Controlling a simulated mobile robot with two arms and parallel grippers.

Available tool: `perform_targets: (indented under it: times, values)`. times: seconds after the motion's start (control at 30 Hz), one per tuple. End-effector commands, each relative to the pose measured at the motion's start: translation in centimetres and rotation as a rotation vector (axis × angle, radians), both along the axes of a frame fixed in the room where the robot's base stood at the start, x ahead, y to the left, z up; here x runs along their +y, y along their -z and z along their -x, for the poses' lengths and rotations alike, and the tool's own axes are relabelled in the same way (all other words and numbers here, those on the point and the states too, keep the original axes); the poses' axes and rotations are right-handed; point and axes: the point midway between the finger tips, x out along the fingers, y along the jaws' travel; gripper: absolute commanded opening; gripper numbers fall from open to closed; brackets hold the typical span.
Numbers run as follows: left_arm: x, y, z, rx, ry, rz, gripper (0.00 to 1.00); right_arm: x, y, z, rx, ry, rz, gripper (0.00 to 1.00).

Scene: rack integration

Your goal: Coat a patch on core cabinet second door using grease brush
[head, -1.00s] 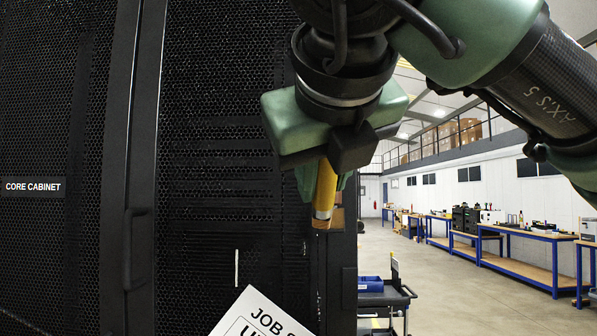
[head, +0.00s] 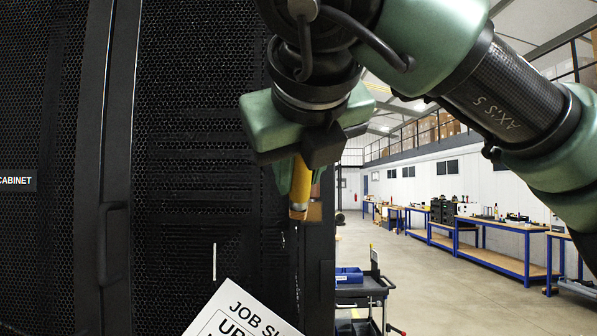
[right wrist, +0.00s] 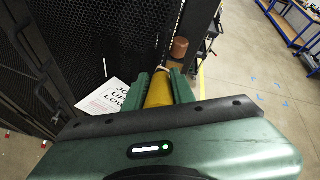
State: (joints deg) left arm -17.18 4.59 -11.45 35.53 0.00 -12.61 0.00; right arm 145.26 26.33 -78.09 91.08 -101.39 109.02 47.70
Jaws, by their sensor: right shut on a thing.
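My right gripper (head: 298,178) is shut on the yellow handle of the grease brush (head: 299,188), which points downward. In the right wrist view the handle (right wrist: 160,90) sits between the two green fingers; I cannot clearly make out its bristles. The black perforated core cabinet (head: 60,120) fills the left side of the head view, its label (head: 16,181) partly cut off. A second perforated door (head: 200,110) lies right of a vertical handle strip. A short white vertical mark (head: 214,262) shows on it. The brush is in front of the cabinet's right edge; contact cannot be told. My left gripper is not in view.
A white job sheet (head: 240,315) is at the bottom, in front of the door. A dark cart (head: 365,290) with a blue bin stands right of the cabinet. Blue-legged workbenches (head: 490,255) line the far wall. The floor between is open.

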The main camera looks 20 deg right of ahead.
Motion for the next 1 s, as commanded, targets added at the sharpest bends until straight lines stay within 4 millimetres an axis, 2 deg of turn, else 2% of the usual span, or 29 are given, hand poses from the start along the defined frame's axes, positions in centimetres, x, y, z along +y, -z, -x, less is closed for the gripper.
perform_targets:
  times: [0.77,1.0]
  values:
    - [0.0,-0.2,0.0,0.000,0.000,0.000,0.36,-0.4,0.0,-1.3,0.000,0.000,-0.001,0.00]
    - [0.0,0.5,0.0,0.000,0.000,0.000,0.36,-1.7,0.1,-0.8,-0.001,0.001,-0.003,0.00]
